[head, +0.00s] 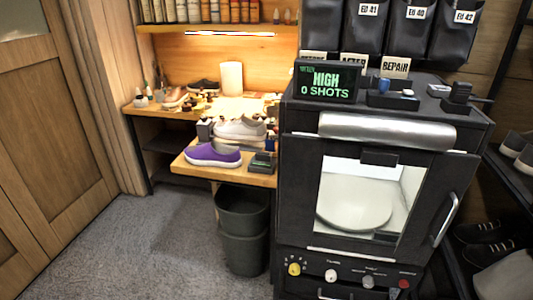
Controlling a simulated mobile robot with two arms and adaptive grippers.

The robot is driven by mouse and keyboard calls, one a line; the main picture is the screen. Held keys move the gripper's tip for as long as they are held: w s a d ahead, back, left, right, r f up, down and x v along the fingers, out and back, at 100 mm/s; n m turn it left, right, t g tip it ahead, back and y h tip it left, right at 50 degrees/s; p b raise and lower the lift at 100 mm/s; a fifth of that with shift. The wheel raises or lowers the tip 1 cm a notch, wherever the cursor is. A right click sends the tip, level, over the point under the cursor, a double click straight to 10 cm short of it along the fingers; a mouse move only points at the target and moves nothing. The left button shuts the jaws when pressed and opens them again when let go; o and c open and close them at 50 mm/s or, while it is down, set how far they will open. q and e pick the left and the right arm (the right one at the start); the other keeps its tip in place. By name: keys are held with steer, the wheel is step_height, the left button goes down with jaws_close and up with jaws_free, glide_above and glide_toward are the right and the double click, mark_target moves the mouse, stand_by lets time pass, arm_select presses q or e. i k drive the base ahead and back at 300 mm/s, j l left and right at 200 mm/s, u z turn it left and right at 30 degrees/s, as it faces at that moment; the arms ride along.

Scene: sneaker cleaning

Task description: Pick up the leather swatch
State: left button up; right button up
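I cannot pick out a leather swatch for certain in the head view; the small items on the cluttered workbench (190,116) are too small to tell apart. A purple shoe with a white sole (212,154) sits at the front of the lower wooden shelf, with a pale shoe (240,130) behind it. A brown shoe (174,98) is at the left of the bench. Neither of my grippers is in view.
A black cabinet with a glass door (368,190) and a lit display (326,83) fills the right middle. A dark bin (243,225) stands in front of the bench. A shoe rack (500,205) is at the far right. The carpet (160,245) at left is clear.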

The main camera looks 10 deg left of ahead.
mark_target(270, 144)
steer(key=z, duration=0.3)
steer(key=i+j+z, duration=0.15)
steer(key=j+z, duration=0.5)
steer(key=i+j+z, duration=0.1)
steer(key=j+z, duration=0.25)
steer(key=j, duration=0.1)
